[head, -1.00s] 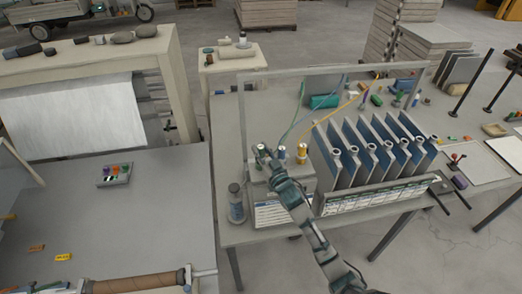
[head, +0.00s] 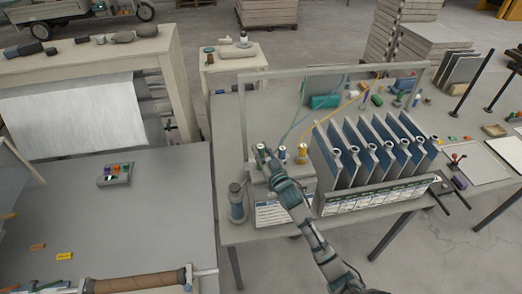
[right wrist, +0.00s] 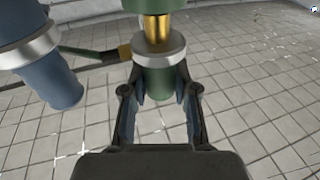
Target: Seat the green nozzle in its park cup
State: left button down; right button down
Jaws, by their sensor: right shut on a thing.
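In the right wrist view the green nozzle (right wrist: 157,82) has a silver collar, a brass neck and a green upper part. It hangs upright between the fingers of my right gripper (right wrist: 160,97), which is shut on it. In the head view my right gripper (head: 267,156) is over the left side of a pale box (head: 297,184) at the front of the bench. The park cup cannot be told apart there, nor whether the nozzle touches it. A blue nozzle (right wrist: 58,80) shows left of the green one, and in the head view (head: 282,153). My left gripper is not in view.
A yellow nozzle (head: 302,153) stands right of the blue one. A rack of blue-grey plates (head: 375,155) is close on the right. A grey bottle (head: 237,204) stands left of the box. A grey frame (head: 243,110) with hanging hoses rises behind.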

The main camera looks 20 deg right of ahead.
jog(key=shift+p, duration=0.3)
dwell(0.5)
jog(key=shift+f, duration=0.25)
jog(key=shift+r, duration=0.25)
dwell(0.4)
